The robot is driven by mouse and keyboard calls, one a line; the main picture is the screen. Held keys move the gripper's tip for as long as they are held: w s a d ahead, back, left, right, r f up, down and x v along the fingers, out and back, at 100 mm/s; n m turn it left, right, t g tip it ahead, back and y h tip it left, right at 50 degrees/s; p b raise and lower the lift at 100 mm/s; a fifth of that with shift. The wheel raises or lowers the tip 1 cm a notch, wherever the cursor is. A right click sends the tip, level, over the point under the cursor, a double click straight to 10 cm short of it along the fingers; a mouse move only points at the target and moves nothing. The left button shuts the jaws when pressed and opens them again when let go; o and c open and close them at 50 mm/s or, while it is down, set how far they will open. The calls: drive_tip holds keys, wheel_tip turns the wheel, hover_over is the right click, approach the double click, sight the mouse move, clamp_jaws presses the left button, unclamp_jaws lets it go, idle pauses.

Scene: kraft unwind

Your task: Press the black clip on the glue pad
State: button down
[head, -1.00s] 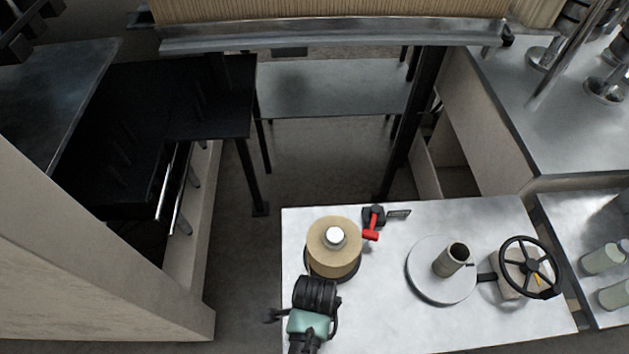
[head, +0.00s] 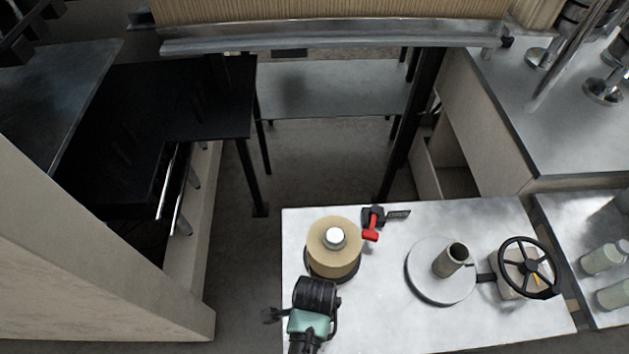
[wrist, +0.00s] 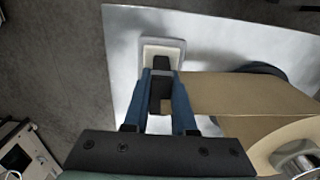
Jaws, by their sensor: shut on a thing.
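In the wrist view my gripper (wrist: 165,100) has its two blue fingers closed on the black clip (wrist: 163,63). The clip's dark end sticks out past the fingertips and overlaps the lower part of the glue pad (wrist: 176,50), a pale square in a grey frame. I cannot tell whether the clip touches the pad. A brown kraft strip (wrist: 215,93) runs from the clip to the right, toward the kraft roll (wrist: 270,130). In the head view the roll (head: 348,262) stands just beyond my gripper, whose body hides the clip, the pad and the fingertips.
The white tabletop (head: 390,310) also bears a red-handled lever (head: 370,235), a round plate with an upright core (head: 453,259) and a black handwheel (head: 525,267). The roll stands close to my gripper's right in the wrist view. Bare floor lies beyond the table's left edge.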

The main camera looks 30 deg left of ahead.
wheel_tip(320, 180, up, 7)
drive_tip(key=p, duration=0.7)
idle(0.9)
